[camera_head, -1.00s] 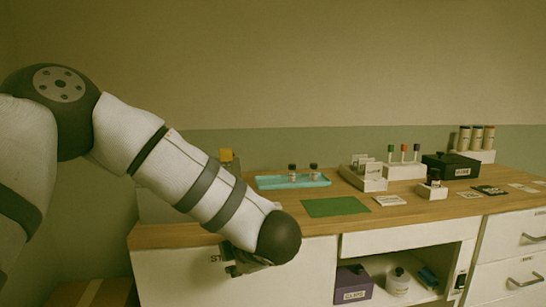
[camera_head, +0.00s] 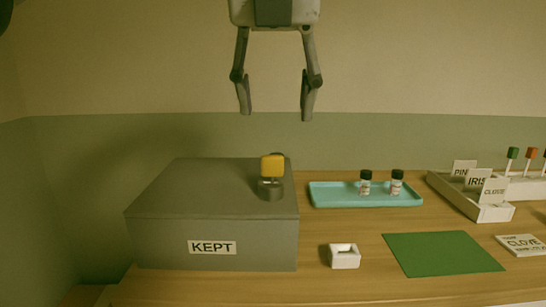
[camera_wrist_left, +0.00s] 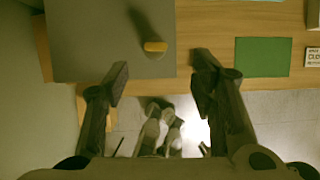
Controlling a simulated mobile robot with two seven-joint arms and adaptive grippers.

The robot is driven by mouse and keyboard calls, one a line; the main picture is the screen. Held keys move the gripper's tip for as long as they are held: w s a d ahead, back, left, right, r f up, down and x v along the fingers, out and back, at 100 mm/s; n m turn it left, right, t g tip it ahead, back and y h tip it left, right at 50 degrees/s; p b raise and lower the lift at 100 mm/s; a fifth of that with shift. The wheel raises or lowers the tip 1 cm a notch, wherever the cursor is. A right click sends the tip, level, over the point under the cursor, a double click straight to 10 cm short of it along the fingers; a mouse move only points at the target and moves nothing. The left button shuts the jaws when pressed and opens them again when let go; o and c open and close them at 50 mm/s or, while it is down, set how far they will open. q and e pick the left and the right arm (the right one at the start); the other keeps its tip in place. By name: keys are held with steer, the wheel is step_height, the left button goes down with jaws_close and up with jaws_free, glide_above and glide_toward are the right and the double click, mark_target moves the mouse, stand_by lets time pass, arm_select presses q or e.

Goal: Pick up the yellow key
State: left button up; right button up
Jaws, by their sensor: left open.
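The yellow key (camera_head: 272,166) has a blocky yellow head and stands upright in a short dark round holder (camera_head: 270,190). The holder is on top of the grey box (camera_head: 190,200) labelled KEPT, near its right edge. My left gripper (camera_head: 276,114) is open and empty, fingers pointing down, above the key and apart from it. In the left wrist view, the yellow key (camera_wrist_left: 155,46) shows beyond the gap between the open fingertips (camera_wrist_left: 162,63). The key's lower part is hidden in the holder.
Right of the box, a teal tray (camera_head: 330,202) holds two dark-capped bottles. A small white holder (camera_head: 345,258) and a green mat (camera_head: 440,252) lie in front.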

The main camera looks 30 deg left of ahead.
mark_target(272, 156)
arm_select(q)
steer(key=x, duration=1.1)
steer(key=shift+s+a, duration=0.2)
steer(key=shift+s, duration=0.05)
steer(key=c, duration=1.1)
step_height(272, 156, up, 3)
steer(key=shift+r, duration=0.2)
steer(key=shift+c, duration=0.6)
steer(key=s+d+r, duration=0.9)
steer(key=d, duration=0.1)
steer(key=shift+d+r, duration=0.35)
steer(key=shift+d, duration=0.05)
